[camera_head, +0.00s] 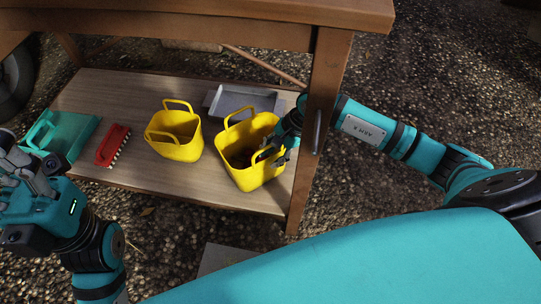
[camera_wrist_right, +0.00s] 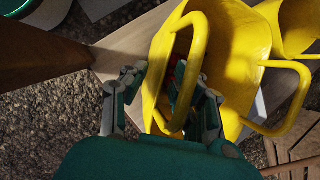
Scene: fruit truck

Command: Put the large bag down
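The large yellow bag (camera_head: 245,170) is upright at the right end of the wooden shelf and appears to rest on it. Its near handle shows large in the right wrist view (camera_wrist_right: 196,60). My right gripper (camera_head: 280,146) is at this handle. In the wrist view its fingers (camera_wrist_right: 160,78) are spread with a gap, one outside the handle and one reaching through the loop. Something dark red shows inside the bag, partly hidden. A smaller yellow bag (camera_head: 174,138) stands to the left. My left gripper (camera_head: 22,168) is at the left edge; its finger opening is unclear.
The shelf (camera_head: 125,178) also holds a red brush (camera_head: 113,145), a teal tray-like item (camera_head: 70,135) and a grey metal scoop (camera_head: 240,100). A wooden table leg (camera_head: 325,85) stands beside my right gripper. The tabletop (camera_head: 260,12) overhangs the shelf.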

